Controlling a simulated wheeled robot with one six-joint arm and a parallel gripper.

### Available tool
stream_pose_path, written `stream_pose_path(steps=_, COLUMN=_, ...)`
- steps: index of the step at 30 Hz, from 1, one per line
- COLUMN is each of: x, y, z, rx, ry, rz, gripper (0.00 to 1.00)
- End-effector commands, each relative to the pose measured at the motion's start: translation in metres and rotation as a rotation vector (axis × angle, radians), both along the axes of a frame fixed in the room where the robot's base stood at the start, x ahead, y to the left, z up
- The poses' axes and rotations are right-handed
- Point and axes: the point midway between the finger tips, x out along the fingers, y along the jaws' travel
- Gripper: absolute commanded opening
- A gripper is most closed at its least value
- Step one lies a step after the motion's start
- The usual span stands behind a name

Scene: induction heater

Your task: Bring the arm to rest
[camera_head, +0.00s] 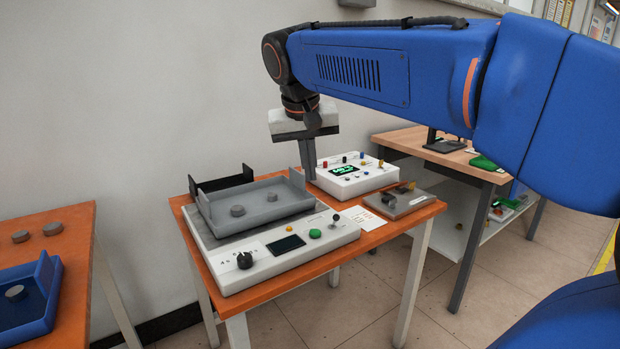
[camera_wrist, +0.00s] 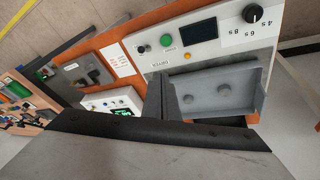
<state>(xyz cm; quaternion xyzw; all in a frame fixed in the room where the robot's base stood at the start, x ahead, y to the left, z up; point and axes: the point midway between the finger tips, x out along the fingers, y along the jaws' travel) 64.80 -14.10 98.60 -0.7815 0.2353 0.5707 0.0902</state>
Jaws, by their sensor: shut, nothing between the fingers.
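My arm, blue, reaches in from the right in the head view and bends down over the orange table (camera_head: 262,290). My gripper (camera_head: 308,172) points down, shut and empty, behind the right end of the grey tray (camera_head: 265,205). In the wrist view my gripper (camera_wrist: 154,95) shows as a dark grey finger shape beside the tray (camera_wrist: 225,90). The tray sits on the white induction heater (camera_head: 275,255) with small grey discs in it. I cannot tell how far the fingertips are above the table.
A white instrument (camera_head: 355,175) with a lit green display stands right of my gripper, with a grey switch box (camera_head: 398,202) in front. A dark upright bracket (camera_head: 220,185) stands behind the tray. A blue tray (camera_head: 30,300) is on the left table. Open floor lies at the front right.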

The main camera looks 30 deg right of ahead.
Motion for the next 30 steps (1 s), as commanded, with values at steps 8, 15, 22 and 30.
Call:
stream_pose_path(steps=8, x=-0.002, y=0.001, z=0.003, rx=0.000, ry=0.001, rz=0.000, gripper=0.00)
stream_pose_path(steps=15, x=-0.002, y=0.001, z=0.003, rx=0.000, ry=0.001, rz=0.000, gripper=0.00)
stream_pose_path(steps=22, x=-0.009, y=0.004, z=-0.006, rx=0.006, ry=-0.001, rz=0.024, gripper=0.00)
stream_pose_path(steps=30, x=-0.067, y=0.030, z=-0.081, rx=0.053, ry=-0.022, rz=0.216, gripper=0.00)
